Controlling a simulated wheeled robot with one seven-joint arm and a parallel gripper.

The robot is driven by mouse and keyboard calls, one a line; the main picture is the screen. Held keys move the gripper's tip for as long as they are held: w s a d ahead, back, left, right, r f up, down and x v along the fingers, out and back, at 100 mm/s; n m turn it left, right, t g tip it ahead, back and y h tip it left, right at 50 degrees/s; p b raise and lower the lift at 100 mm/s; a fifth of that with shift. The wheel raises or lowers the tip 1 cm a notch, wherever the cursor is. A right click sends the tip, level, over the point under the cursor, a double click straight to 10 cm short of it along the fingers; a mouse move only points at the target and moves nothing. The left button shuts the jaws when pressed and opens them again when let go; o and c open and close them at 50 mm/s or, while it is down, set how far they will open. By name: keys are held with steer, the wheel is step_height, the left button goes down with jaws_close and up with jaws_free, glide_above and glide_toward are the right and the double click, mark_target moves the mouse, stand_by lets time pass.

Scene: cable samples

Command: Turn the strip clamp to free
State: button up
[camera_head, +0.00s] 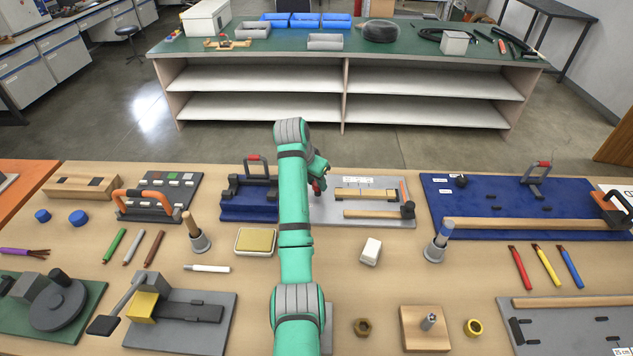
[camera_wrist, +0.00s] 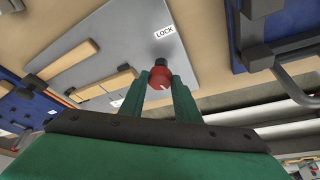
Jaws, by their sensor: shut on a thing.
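My gripper (camera_head: 318,174) is at the left end of the grey strip board (camera_head: 331,213), beside the blue fixture. In the wrist view my gripper (camera_wrist: 161,84) is shut on a red knob (camera_wrist: 160,86), with one green finger on each side. The knob has a pale mark on its face and a black part at its board side. A white LOCK label (camera_wrist: 164,32) is on the board close to the knob. Pale wooden strips (camera_head: 366,195) lie on the board to the right. My arm hides part of the board's left side in the head view.
A blue fixture with a handle (camera_head: 247,204) stands just left of my arm. A large blue board (camera_head: 500,200) is to the right. A yellow pad (camera_head: 256,241) and a white block (camera_head: 371,251) lie nearer. Bare table shows around the white block.

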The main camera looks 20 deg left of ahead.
steer(key=shift+a+m+g+h, duration=0.1)
steer(key=shift+m+g+h, duration=0.2)
steer(key=shift+m, duration=0.7)
steer(key=o, duration=1)
steer(key=shift+o, duration=0.2)
steer(key=v, duration=1)
steer(key=shift+r, duration=0.3)
steer(key=shift+s+a, duration=0.15)
steer(key=shift+s, duration=0.05)
